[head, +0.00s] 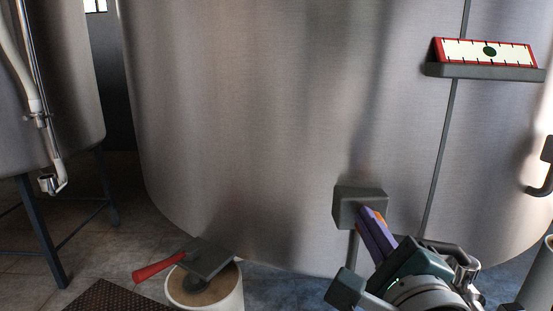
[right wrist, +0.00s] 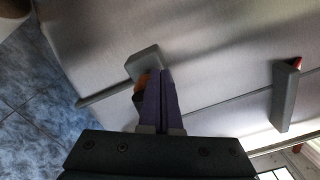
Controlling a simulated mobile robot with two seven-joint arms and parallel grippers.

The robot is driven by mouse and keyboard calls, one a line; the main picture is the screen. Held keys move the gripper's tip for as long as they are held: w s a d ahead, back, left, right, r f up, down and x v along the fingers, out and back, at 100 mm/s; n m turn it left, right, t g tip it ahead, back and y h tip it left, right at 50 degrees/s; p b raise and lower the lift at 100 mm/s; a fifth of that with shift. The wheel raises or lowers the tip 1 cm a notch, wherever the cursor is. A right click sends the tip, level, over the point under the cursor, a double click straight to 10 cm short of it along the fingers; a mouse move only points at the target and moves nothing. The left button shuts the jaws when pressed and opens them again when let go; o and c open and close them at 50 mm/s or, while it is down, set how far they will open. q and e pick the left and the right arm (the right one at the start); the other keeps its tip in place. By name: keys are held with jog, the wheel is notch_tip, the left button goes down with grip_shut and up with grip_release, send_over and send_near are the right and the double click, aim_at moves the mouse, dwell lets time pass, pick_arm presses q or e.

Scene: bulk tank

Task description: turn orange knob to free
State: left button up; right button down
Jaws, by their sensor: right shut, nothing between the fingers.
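The orange knob (head: 382,218) shows as a small orange patch beside the purple fingers of my right gripper (head: 369,212), at a grey box (head: 347,207) on the front of the big steel tank. In the right wrist view the knob (right wrist: 139,98) is a dark orange shape left of the fingers (right wrist: 158,76), partly hidden by them. The fingers are shut together with nothing between them, and their tips are at or very near the grey box (right wrist: 144,60). I cannot tell whether they touch the knob. The knob's setting cannot be read. My left gripper is not in view.
The tank wall (head: 240,120) fills the middle. A red-framed scale (head: 488,53) rests on a grey ledge (head: 485,72) at upper right. A white bucket (head: 222,295) with a red-handled tool (head: 155,267) over it stands lower left. A dark mat (head: 108,299) lies nearby.

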jog(key=shift+a+f, duration=0.15)
jog(key=shift+f, duration=0.25)
jog(key=shift+a+f+b, duration=0.4)
jog(key=shift+f+b, duration=0.3)
jog(key=shift+b, duration=0.3)
jog(key=shift+f, duration=0.15)
jog(key=shift+a, duration=0.1)
jog(key=s+p, duration=0.2)
jog(key=s, duration=0.4)
jog(key=shift+a, duration=0.2)
dwell(0.4)
